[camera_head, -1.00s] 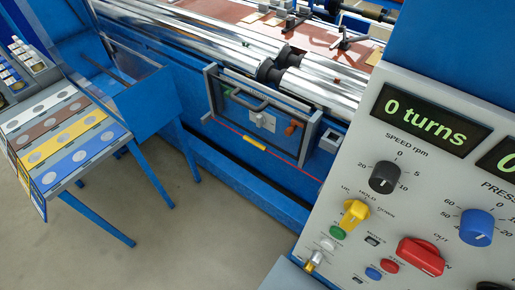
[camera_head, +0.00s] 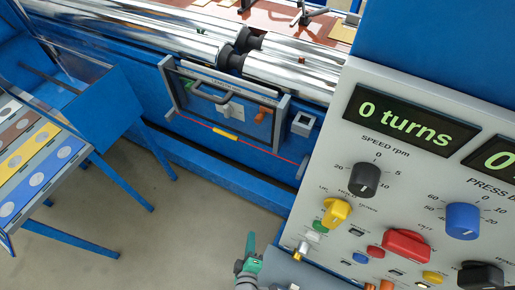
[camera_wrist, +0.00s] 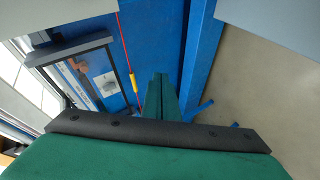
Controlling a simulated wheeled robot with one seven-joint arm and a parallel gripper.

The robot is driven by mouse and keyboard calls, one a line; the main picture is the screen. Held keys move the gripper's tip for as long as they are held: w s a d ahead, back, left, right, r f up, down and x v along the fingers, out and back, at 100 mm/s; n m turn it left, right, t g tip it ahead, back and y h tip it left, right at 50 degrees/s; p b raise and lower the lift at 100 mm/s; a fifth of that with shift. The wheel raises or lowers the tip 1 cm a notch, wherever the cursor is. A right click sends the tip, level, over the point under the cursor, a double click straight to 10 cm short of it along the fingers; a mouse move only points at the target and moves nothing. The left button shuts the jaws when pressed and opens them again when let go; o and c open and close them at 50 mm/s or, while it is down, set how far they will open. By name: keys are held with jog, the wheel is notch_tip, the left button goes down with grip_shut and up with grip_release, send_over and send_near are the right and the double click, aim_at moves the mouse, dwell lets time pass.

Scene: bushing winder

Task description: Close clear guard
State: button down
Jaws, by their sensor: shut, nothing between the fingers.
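The clear guard looks like a see-through panel in a grey frame (camera_head: 276,122) with a dark bar handle (camera_head: 208,97), on the blue machine front below the rollers. A light box, a green part and an orange knob show behind it. I cannot tell how far it stands open. Its frame (camera_wrist: 72,46) shows at the upper left in the wrist view. My green gripper (camera_head: 250,245) is at the bottom of the head view, below and apart from the guard. In the wrist view my fingers (camera_wrist: 160,95) are together and empty, right of the guard.
A red cord with a yellow piece (camera_head: 224,132) runs along the machine front. The control panel (camera_head: 335,165) with knobs fills the right. A blue stand with a coloured tray (camera_head: 35,165) is at the left. Open floor (camera_head: 185,215) lies between them.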

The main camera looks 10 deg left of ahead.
jog(key=w+a+f+n+h, duration=0.1)
jog(key=w+f+n, duration=0.2)
jog(key=w, duration=0.2)
jog(key=w+a+f+n, duration=0.1)
jog(key=w+f+n, duration=0.1)
jog(key=w+n, duration=0.25)
jog(key=w+r+n+h, duration=0.1)
jog(key=w+n, duration=0.2)
jog(key=w, duration=0.7)
jog(key=w+r+n+h, duration=0.2)
jog(key=w+n, duration=0.1)
jog(key=w, duration=0.7)
jog(key=w+r+n+t+h, duration=0.1)
jog(key=w+n, duration=0.3)
jog(key=w, duration=0.6)
jog(key=shift+a+r+h, duration=0.2)
jog(key=shift+r+h, duration=0.1)
jog(key=shift+r, duration=0.4)
jog(key=shift+w, duration=0.1)
jog(key=shift+a+r, duration=0.1)
